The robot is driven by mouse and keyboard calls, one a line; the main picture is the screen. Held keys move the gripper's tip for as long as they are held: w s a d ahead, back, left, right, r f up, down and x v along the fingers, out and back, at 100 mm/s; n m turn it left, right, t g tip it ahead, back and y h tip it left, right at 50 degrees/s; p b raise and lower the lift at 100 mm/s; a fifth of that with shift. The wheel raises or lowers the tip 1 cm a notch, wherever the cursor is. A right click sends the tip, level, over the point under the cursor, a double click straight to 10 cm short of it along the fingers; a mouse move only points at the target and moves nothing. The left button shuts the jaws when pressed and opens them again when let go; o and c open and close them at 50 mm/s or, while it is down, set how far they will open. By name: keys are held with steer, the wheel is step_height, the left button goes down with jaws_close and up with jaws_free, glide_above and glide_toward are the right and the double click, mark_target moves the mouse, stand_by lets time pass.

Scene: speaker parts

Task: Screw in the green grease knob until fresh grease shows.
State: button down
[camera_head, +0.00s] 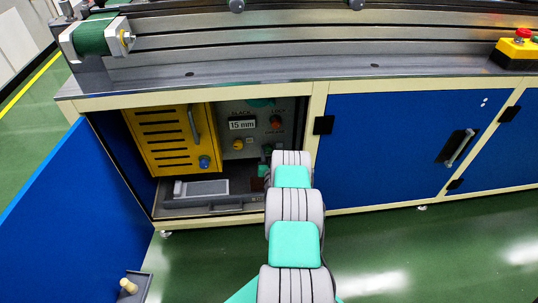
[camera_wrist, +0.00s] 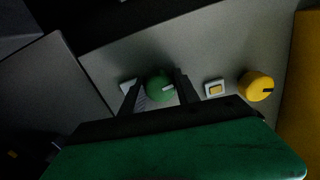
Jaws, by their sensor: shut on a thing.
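The round green grease knob (camera_wrist: 160,88) with a pale pointer mark sits on a grey panel in the wrist view. My gripper (camera_wrist: 157,84) is shut on it, one dark finger on each side. A small pale square is partly hidden behind the left finger. A white-framed window with a yellow centre (camera_wrist: 214,88) is just right of the right finger. In the head view my arm reaches into the open cabinet and hides most of the gripper and the knob.
A yellow knob (camera_wrist: 256,86) stands right of the window in the wrist view. In the head view a yellow vented box (camera_head: 172,139) fills the cabinet's left side, beside a panel with a red knob (camera_head: 276,122). The blue door (camera_head: 75,225) stands open at left.

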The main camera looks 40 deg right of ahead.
steer(key=m+b, duration=0.3)
steer(key=m, duration=0.2)
steer(key=shift+m, duration=0.3)
stand_by(0.4)
steer(key=c, duration=0.9)
jaws_free()
steer(key=p+v, duration=0.1)
steer(key=v, duration=0.6)
steer(key=shift+s+a, duration=0.3)
